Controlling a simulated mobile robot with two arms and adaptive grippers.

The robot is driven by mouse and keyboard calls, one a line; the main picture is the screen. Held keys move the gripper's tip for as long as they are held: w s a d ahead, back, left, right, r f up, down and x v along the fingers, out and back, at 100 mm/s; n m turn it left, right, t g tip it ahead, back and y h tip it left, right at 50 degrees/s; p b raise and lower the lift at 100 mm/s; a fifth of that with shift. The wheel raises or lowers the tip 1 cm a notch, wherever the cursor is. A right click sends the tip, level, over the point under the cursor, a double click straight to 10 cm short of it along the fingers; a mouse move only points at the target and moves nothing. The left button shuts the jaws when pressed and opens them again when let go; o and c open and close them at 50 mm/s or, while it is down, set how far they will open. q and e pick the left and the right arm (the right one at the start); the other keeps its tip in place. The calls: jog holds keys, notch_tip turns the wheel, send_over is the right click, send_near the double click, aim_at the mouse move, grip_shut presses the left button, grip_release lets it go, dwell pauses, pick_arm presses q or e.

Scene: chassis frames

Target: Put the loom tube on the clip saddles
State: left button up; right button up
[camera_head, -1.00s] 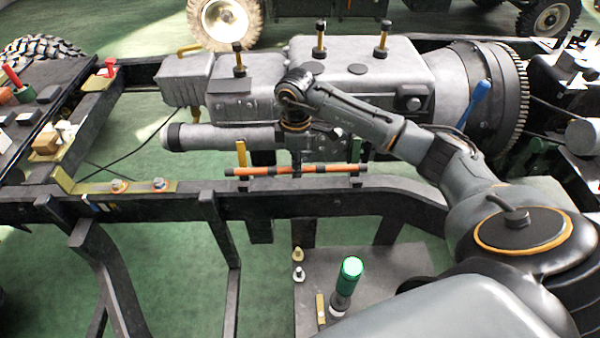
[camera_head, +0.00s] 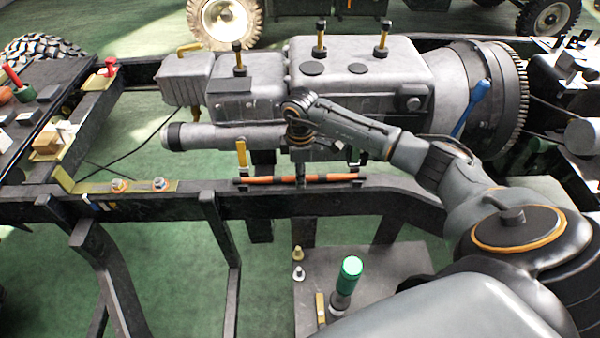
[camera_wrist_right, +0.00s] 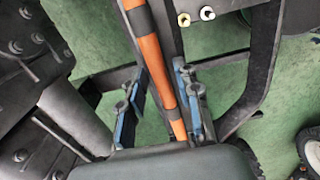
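The loom tube (camera_head: 270,180) is an orange rod with black bands. In the head view it lies nearly level along the top of the near chassis rail, at the clips. The clip saddles are small and mostly hidden; I cannot tell whether the tube is fully seated. My right gripper (camera_head: 301,170) points down at the tube's middle. In the right wrist view the tube (camera_wrist_right: 150,55) passes between the fingers of my right gripper (camera_wrist_right: 163,90). A gap shows beside the left finger, and the tube is close to the right one. My left gripper is out of view.
A grey gearbox (camera_head: 350,70) stands behind the tube, with a yellow-topped post (camera_head: 241,153) near its left end. A green-topped cylinder (camera_head: 350,275) and small fittings stand on a grey plate (camera_head: 390,262) in front. The near rail (camera_head: 150,208) runs across the view.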

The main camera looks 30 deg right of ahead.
notch_tip(320, 180, up, 12)
jog(key=shift+r, duration=0.2)
dwell(0.5)
dwell(0.5)
